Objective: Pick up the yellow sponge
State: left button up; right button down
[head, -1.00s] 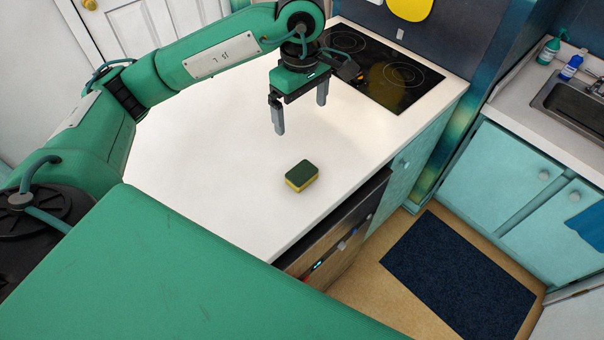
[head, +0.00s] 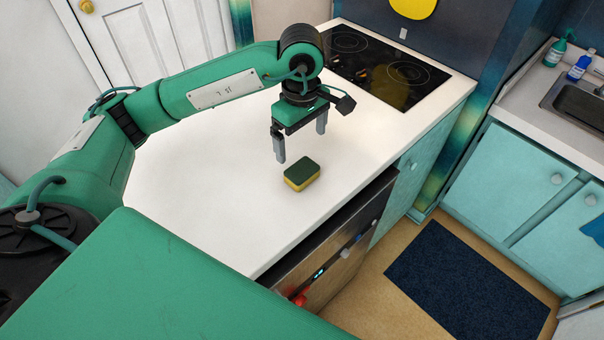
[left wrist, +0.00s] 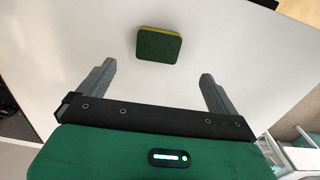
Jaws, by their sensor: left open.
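The yellow sponge (head: 301,176) has a dark green top and a yellow lower layer. It lies flat on the white counter, near the counter's front edge. My left gripper (head: 301,146) is open and empty above the counter, just behind the sponge in the head view, with its fingers pointing down. In the left wrist view the sponge (left wrist: 159,44) lies beyond the two spread fingertips (left wrist: 157,72), roughly centred between them and apart from both. My right gripper is not in view.
A black cooktop (head: 383,68) is set into the counter behind the gripper. The white counter (head: 205,190) is bare around the sponge. An oven front (head: 335,250) drops below the counter's edge. A dark blue mat (head: 465,275) lies on the floor.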

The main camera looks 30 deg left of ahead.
pick_arm(q)
send_over(302, 169)
jog(key=f, duration=0.3)
jog(key=f+p, duration=0.1)
jog(key=f, duration=0.2)
jog(key=shift+s, duration=0.2)
notch_tip(302, 169, down, 5)
jog(key=shift+w+r+p, duration=0.15)
jog(key=shift+r+p, duration=0.05)
jog(key=shift+p, duration=0.85)
jog(key=shift+f, duration=0.3)
jog(key=c, duration=1)
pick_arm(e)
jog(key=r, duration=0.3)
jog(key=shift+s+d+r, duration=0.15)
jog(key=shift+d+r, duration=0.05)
